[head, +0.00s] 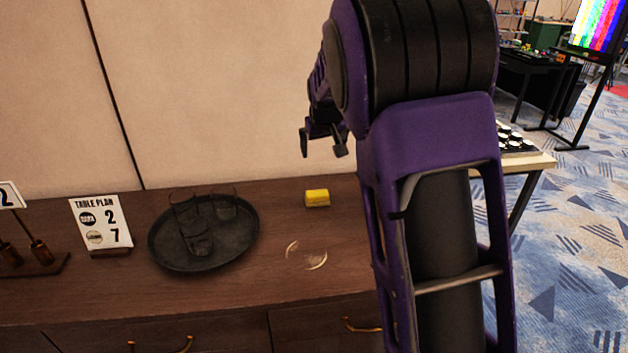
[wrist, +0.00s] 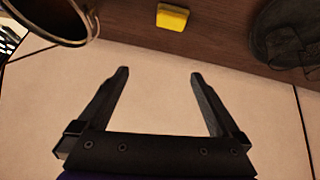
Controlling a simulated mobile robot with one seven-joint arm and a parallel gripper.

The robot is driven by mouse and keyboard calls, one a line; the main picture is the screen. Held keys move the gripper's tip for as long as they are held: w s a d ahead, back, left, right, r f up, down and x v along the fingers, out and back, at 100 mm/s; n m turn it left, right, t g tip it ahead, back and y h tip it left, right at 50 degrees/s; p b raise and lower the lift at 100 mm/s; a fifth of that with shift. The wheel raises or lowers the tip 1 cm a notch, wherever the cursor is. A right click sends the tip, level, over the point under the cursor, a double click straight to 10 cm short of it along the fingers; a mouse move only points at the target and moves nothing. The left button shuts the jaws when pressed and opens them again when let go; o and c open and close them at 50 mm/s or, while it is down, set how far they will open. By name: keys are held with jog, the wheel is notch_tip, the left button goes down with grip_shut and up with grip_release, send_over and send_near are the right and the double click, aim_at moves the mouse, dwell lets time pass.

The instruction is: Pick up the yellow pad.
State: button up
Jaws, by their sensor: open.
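The yellow pad (head: 317,198) is a small block lying on the dark wooden cabinet top (head: 290,277), right of the round tray. It also shows in the wrist view (wrist: 172,17) at the top edge, beyond my fingertips. My gripper (head: 324,143) is open and empty, raised above the cabinet top near the wall. In the wrist view my gripper's two fingers (wrist: 160,73) stand wide apart with only the pale wall between them. My gripper is apart from the pad.
A dark round tray (head: 168,262) with several glasses stands left of the pad. A table plan sign (head: 100,222) stands further left. A pale curved mark or clear object (head: 318,262) lies in front of the pad. The wall (head: 220,90) closes off the back.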

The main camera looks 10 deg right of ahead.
jog(key=m+g+y, duration=0.1)
send_near(317, 193)
jog(key=x, duration=0.4)
jog(key=shift+w+d, duration=0.1)
jog(key=shift+w, duration=0.1)
jog(key=shift+x, duration=3.05)
jog(key=shift+s, duration=0.15)
jog(key=c, duration=1)
notch_tip(317, 193, up, 10)
